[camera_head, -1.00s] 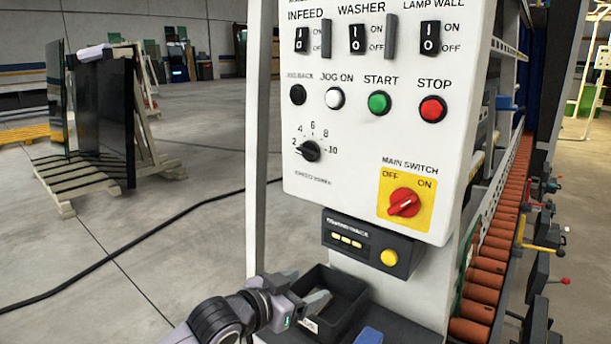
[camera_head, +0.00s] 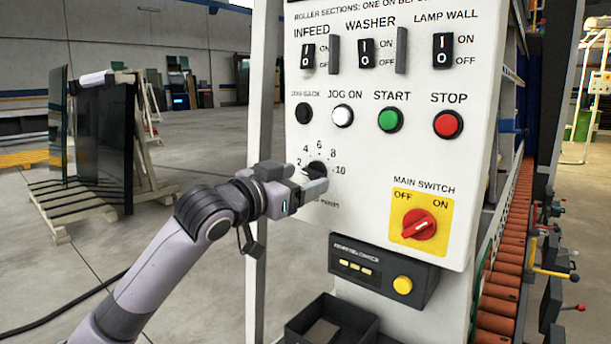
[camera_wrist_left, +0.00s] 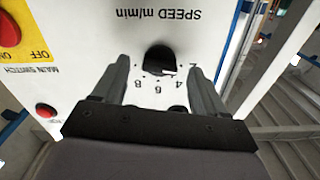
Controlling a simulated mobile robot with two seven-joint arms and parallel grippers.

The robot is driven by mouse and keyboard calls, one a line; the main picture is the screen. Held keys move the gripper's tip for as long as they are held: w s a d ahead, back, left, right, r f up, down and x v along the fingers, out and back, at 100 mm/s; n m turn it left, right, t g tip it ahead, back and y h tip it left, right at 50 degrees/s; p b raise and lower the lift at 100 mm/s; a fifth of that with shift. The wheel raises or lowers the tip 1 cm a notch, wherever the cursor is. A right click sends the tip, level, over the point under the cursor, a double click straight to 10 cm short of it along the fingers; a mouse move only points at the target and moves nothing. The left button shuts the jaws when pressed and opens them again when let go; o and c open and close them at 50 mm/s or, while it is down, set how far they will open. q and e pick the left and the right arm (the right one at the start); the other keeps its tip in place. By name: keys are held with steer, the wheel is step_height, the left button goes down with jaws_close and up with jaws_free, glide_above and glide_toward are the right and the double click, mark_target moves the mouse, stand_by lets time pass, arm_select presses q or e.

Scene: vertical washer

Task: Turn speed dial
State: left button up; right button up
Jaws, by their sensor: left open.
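The black speed dial (camera_head: 317,169) sits on the white control panel, with numbers around it, under the row of buttons. My left gripper (camera_head: 312,180) is right at the dial in the head view and hides part of it and its label. In the left wrist view the speed dial (camera_wrist_left: 160,60) appears upside down between the two open fingers of the left gripper (camera_wrist_left: 163,80). A gap shows on both sides of the dial, so the fingers look apart from it. My right gripper is not in view.
The red main switch (camera_head: 419,224) on its yellow plate is lower right of the dial. Above are the jog back (camera_head: 304,113), jog on, start and stop buttons. A dark box (camera_head: 392,272) with a yellow button and an open black tray (camera_head: 340,322) are below.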

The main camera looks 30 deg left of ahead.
arm_select(q)
steer(key=shift+w, duration=0.75)
steer(key=shift+w+d, duration=0.1)
steer(key=shift+w, duration=0.1)
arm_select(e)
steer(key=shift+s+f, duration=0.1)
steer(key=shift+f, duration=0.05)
arm_select(q)
steer(key=c, duration=1.1)
steer(key=shift+o, duration=0.2)
steer(key=shift+m+p, duration=0.7)
steer(key=m+p, duration=0.3)
steer(key=shift+r+m, duration=0.1)
steer(key=shift+m, duration=0.2)
steer(key=shift+m+p, duration=0.95)
steer(key=shift+m, duration=0.45)
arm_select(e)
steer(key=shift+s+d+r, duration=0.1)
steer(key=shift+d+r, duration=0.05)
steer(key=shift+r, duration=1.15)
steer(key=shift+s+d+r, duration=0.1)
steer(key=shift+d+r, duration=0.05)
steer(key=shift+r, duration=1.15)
